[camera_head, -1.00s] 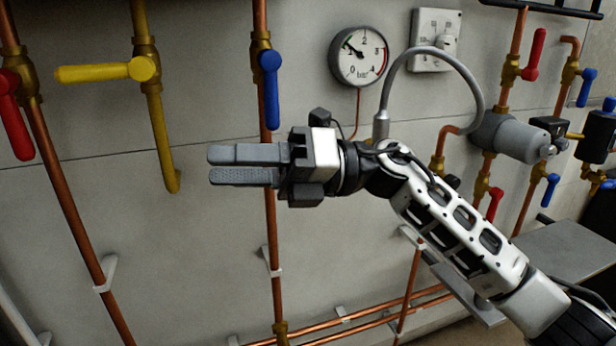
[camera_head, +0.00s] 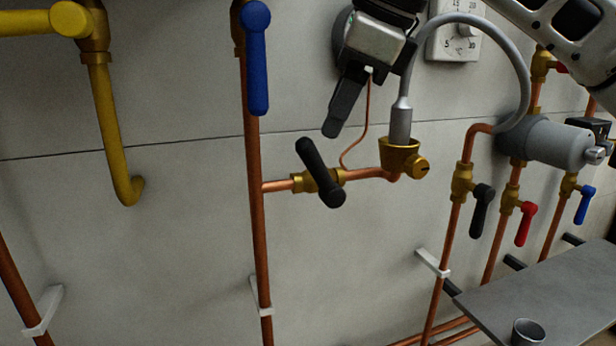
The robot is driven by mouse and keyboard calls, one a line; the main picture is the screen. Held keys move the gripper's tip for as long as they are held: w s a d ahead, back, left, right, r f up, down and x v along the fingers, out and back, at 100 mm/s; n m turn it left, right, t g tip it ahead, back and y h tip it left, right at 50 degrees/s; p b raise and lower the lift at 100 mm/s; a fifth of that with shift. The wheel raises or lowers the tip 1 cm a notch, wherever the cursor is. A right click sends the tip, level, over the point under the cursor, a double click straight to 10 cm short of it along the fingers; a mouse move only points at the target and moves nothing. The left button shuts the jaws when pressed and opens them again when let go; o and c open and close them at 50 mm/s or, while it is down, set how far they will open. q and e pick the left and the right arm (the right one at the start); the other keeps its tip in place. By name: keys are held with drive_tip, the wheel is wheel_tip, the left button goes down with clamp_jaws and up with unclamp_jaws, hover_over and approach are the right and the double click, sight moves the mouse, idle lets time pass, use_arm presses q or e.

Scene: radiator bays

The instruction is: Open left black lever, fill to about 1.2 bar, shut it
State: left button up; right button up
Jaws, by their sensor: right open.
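The left black lever (camera_head: 320,172) sits on a brass valve in a short copper branch, slanting from upper left to lower right across the pipe. A grey filling hose (camera_head: 400,122) ends in a brass fitting (camera_head: 400,160) just right of it. My right gripper (camera_head: 345,108) is open and empty, pointing down, above the lever and apart from it. It covers most of the pressure gauge; only a strip of the gauge's dark rim (camera_head: 338,38) shows, and the needle is hidden. A second black lever (camera_head: 482,210) hangs at the right. My left gripper is out of view.
A blue lever (camera_head: 256,58) hangs on the vertical pipe at upper left, beside a yellow gas pipe (camera_head: 108,130). A red lever (camera_head: 525,224) and a grey shelf (camera_head: 550,300) with a metal cup (camera_head: 527,332) are at right. The wall below the lever is clear.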

sight(309, 170)
drive_tip(key=b+x, duration=0.1)
drive_tip(key=x, duration=0.9)
drive_tip(key=shift+w+a+f, duration=0.2)
drive_tip(key=shift+a+f, duration=0.05)
drive_tip(key=shift+f, duration=0.3)
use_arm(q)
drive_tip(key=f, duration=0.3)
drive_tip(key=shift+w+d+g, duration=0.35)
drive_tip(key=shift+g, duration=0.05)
use_arm(e)
clamp_jaws()
